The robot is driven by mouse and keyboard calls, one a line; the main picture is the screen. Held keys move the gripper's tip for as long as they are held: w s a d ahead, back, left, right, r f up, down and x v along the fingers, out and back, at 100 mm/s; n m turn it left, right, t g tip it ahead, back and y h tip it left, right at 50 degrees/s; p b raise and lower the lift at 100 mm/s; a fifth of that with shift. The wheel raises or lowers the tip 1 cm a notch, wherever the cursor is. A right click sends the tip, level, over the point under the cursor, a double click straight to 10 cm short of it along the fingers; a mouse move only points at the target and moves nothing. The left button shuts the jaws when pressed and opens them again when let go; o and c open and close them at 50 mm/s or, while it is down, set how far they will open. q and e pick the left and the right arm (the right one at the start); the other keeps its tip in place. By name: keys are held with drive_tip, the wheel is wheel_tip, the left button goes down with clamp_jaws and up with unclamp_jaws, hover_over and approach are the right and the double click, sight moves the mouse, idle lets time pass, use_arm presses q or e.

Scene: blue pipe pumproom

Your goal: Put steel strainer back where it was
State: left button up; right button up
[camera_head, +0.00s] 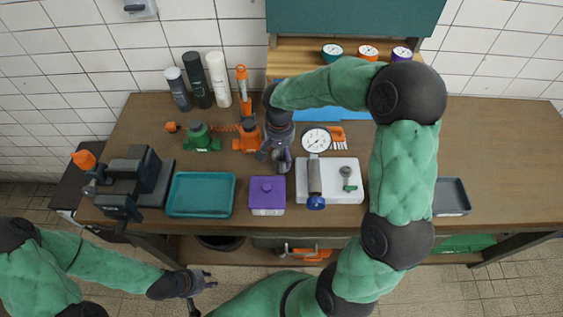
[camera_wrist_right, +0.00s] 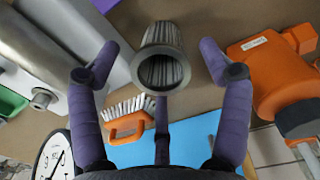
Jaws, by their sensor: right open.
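The steel strainer (camera_wrist_right: 162,60) is a ribbed metal cup with its open end toward the right wrist camera. It appears over the brown workbench (camera_head: 480,150). My right gripper (camera_wrist_right: 160,75) is open, with its purple fingers spread around the strainer; I see no clear contact. In the head view my right gripper (camera_head: 277,150) points down over the bench, right of the orange pump-like part, and mostly hides the strainer (camera_head: 284,163). My left gripper (camera_head: 208,280) is in front of the bench's front edge, empty, with its fingers spread.
A white tray (camera_head: 305,200) holds a grey cylinder (camera_head: 314,175) with a blue end. A purple box (camera_head: 267,188), teal tray (camera_head: 200,192), gauge (camera_head: 316,139) and orange brush (camera_head: 338,135) surround the gripper. The orange part (camera_wrist_right: 270,75) is close beside it.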

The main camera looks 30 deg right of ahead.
drive_tip(key=f+b, duration=0.1)
drive_tip(key=f, duration=0.4)
drive_tip(key=shift+d+f, duration=0.1)
drive_tip(key=shift+d, duration=0.1)
drive_tip(key=c, duration=1.3)
